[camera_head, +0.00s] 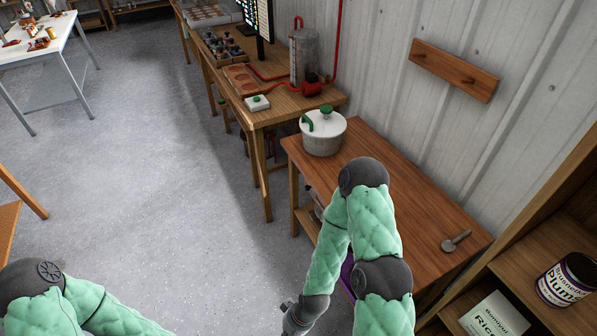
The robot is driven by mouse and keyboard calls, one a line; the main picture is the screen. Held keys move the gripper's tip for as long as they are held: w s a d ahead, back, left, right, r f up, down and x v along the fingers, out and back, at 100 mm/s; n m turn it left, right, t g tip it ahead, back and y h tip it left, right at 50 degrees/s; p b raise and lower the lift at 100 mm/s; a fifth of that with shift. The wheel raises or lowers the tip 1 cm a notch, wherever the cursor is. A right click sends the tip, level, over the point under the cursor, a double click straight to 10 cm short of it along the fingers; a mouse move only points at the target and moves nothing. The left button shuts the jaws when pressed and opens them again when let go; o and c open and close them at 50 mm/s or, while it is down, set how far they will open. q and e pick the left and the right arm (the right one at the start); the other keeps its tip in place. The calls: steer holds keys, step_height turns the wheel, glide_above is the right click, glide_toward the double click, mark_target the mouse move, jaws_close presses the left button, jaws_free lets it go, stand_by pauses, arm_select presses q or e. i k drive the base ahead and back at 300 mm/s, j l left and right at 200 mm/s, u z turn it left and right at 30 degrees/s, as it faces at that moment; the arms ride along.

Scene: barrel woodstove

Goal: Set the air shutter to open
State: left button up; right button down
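No woodstove or air shutter can be made out in the head view. My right arm comes in from the bottom, bends at its elbow over the wooden table and runs back down. Its dark wrist reaches the bottom edge left of the table, and no gripper fingers show there. My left arm shows only in the bottom left corner, and its gripper is out of frame.
A wooden table (385,205) holds a white lidded pot (323,133) and a grey metal piece (456,240). A purple thing (347,275) is partly hidden behind my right arm. Shelves (555,225) stand right. Open grey floor (150,160) lies left.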

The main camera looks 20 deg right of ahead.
mark_target(308, 188)
steer(key=i+j+z, duration=0.2)
steer(key=i, duration=0.3)
steer(key=i+j+z, duration=0.2)
steer(key=i, duration=0.3)
steer(key=i+j+z, duration=0.2)
steer(key=i, duration=0.3)
